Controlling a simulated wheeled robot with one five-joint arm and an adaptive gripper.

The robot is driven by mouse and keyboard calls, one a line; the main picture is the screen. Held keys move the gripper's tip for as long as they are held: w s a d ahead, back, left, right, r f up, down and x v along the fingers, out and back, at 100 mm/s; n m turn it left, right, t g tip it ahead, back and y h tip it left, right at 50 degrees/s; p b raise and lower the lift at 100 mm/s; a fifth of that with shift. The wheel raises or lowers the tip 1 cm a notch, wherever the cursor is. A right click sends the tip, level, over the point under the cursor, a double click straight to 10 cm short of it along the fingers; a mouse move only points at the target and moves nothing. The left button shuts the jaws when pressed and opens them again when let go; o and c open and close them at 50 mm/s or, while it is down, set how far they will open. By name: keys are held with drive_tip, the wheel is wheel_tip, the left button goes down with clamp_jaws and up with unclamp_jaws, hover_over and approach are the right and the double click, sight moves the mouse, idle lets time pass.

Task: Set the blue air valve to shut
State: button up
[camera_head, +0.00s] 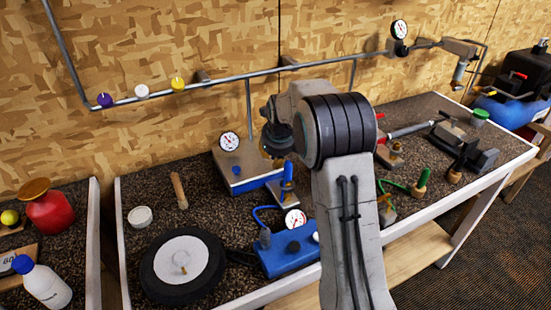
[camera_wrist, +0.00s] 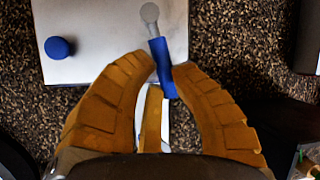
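The blue air valve handle (camera_wrist: 163,66) shows in the wrist view, running down from a round grey pivot (camera_wrist: 149,12) at the edge of a pale panel (camera_wrist: 105,30). In the head view, a blue handle (camera_head: 288,171) stands beside the blue-and-white gauge box (camera_head: 245,180). In the wrist view, the orange fingers of my gripper (camera_wrist: 163,66) flank the handle, one tip close on each side. I cannot tell whether they press on it. In the head view, my arm hides most of the gripper.
A blue knob (camera_wrist: 58,47) sits on the panel left of the handle. A blue gauge unit (camera_head: 290,250) with a hose stands in front, and a black-and-white wheel (camera_head: 183,265) lies at left. A vise (camera_head: 465,145) and green-handled tools (camera_head: 421,182) stand at right.

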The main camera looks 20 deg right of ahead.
drive_tip(key=o, duration=0.6)
drive_tip(key=shift+w+a, duration=0.1)
drive_tip(key=v, duration=1.2)
